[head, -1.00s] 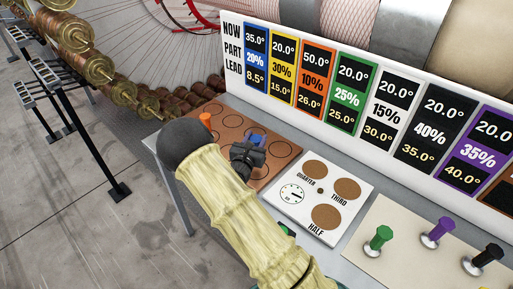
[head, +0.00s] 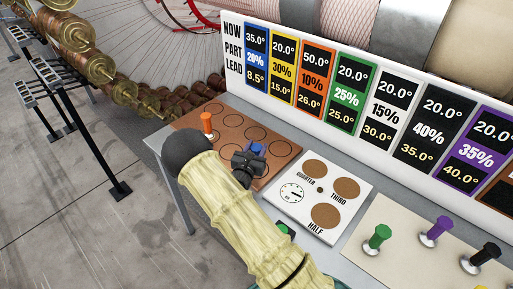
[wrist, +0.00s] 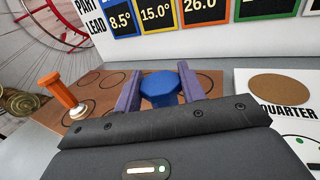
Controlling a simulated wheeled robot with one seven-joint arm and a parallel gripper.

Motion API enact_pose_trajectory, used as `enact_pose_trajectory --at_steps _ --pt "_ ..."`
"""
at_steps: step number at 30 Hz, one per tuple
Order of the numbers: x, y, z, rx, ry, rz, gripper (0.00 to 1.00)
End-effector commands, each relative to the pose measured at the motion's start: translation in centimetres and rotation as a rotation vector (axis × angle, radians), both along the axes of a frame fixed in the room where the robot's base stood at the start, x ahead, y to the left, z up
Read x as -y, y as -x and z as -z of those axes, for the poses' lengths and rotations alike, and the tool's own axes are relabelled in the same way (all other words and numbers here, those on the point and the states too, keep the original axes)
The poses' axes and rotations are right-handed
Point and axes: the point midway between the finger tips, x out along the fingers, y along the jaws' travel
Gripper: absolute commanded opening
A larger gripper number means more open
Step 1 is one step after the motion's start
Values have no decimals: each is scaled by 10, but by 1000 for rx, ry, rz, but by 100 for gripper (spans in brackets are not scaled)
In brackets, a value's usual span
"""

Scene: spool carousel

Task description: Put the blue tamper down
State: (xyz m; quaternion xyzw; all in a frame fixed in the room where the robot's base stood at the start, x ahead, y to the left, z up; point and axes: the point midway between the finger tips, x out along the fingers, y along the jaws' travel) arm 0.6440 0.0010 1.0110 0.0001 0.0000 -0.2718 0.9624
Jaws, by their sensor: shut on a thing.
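The blue tamper (head: 258,149) is in my gripper (head: 248,158), over the brown board with ringed circles (head: 226,122). In the wrist view the blue tamper's faceted top (wrist: 160,88) sits between my two purple-grey fingers, which are shut on it. The lower part and base of the tamper are hidden by the gripper, so I cannot tell whether it touches the board. An orange tamper (head: 207,124) stands on the board to the left, apart from my gripper; it also shows in the wrist view (wrist: 62,92).
A white plate with a dial and cork circles (head: 318,196) lies right of the board. Green (head: 378,238), purple (head: 437,229) and black (head: 484,257) tampers stand on a pale mat further right. A sign panel (head: 232,66) rises behind. Several circles on the board are empty.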

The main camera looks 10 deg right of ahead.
Motion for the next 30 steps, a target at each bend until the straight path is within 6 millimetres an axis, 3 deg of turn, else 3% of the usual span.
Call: enact_pose_trajectory --at_steps 1,4,17,30 --pt "0 0 2 0 0 0 42" --pt "0 0 1 0 0 0 62" --pt "-3 3 -1 -1 -1 -2 62" --pt "-44 70 1 -1 -1 -4 62"
